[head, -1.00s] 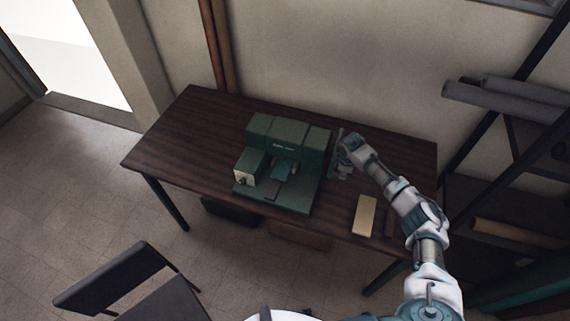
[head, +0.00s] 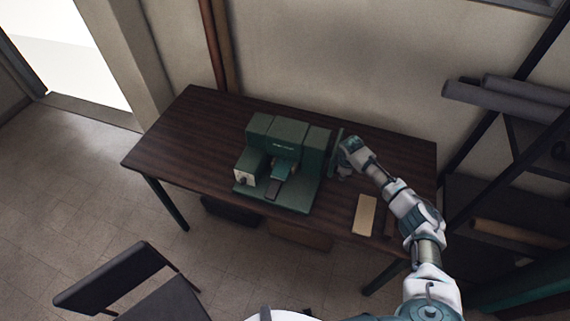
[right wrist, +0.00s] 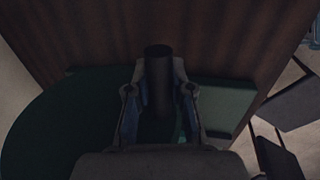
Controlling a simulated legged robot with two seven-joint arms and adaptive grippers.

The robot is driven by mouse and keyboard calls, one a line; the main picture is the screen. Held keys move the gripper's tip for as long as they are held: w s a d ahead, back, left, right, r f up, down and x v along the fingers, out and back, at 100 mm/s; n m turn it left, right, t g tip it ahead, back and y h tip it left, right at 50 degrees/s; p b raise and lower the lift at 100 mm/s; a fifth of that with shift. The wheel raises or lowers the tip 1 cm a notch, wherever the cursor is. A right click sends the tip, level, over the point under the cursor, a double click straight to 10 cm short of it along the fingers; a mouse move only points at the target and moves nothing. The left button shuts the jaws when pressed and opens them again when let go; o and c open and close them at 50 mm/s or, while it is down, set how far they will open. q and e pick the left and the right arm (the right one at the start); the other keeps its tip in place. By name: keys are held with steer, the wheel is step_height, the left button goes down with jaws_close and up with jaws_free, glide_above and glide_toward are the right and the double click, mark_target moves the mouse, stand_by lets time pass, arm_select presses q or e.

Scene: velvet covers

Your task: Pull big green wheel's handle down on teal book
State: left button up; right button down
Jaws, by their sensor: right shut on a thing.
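A green press machine (head: 290,134) stands on the dark wooden table. Its big green wheel (head: 335,152) shows nearly edge-on at the machine's right side, and as a broad dark green disc in the right wrist view (right wrist: 60,130). A small teal piece, perhaps the teal book (head: 282,171), lies in the machine's front opening; its details are too small to tell. My right gripper (head: 344,172) is beside the wheel. In the right wrist view its fingers (right wrist: 160,105) are shut on the dark cylindrical handle (right wrist: 158,66). My left gripper is not in view.
The table (head: 185,125) is clear left of the machine. A tan block (head: 365,215) lies near the table's front right. A shelf rack with grey rolls (head: 500,102) stands at the right. A dark chair (head: 115,276) is at the front left.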

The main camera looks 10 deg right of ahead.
steer(key=shift+s+a+f, duration=0.1)
steer(key=shift+s+f, duration=0.15)
steer(key=shift+f, duration=0.05)
steer(key=shift+w+d+r, duration=0.1)
steer(key=shift+w+r, duration=0.05)
steer(key=shift+r, duration=0.7)
steer(key=shift+w+d+r, duration=0.1)
steer(key=shift+w+r, duration=0.1)
steer(key=shift+r, duration=0.65)
steer(key=shift+w+d+r, duration=0.1)
steer(key=shift+w+r, duration=0.05)
steer(key=shift+r, duration=0.7)
jaws_free()
steer(key=shift+r, duration=0.1)
steer(key=v, duration=0.6)
steer(key=shift+r, duration=0.4)
steer(key=shift+s+a, duration=0.1)
steer(key=shift+s, duration=0.05)
